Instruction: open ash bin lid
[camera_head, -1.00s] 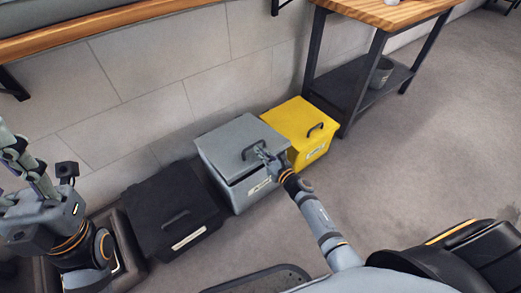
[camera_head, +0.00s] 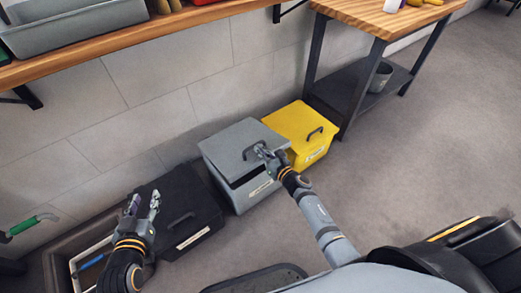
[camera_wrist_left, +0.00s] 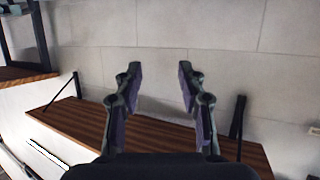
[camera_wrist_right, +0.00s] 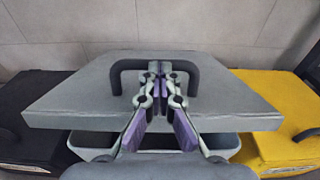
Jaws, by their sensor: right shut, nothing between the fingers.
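A grey bin (camera_head: 254,190) with a grey lid (camera_head: 236,146) stands on the floor between a black bin and a yellow bin; its label is too small to read. The lid is slightly raised at the front, with a dark gap below it. In the right wrist view the lid (camera_wrist_right: 85,98) overhangs the bin's open rim (camera_wrist_right: 90,152). My right gripper (camera_head: 263,152) is at the lid's black handle (camera_wrist_right: 190,68), fingers shut together at the middle of its arch. Whether they hook under it is unclear. My left gripper (camera_head: 144,203) is open and empty above the black bin's left side.
The black bin (camera_head: 178,200) is left of the grey one, the yellow bin (camera_head: 300,125) right. A tiled wall (camera_head: 165,80) stands behind. A wooden shelf (camera_head: 140,36) holds a grey tray (camera_head: 75,28). A wood-topped table (camera_head: 385,18) is at upper right. Floor at right is clear.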

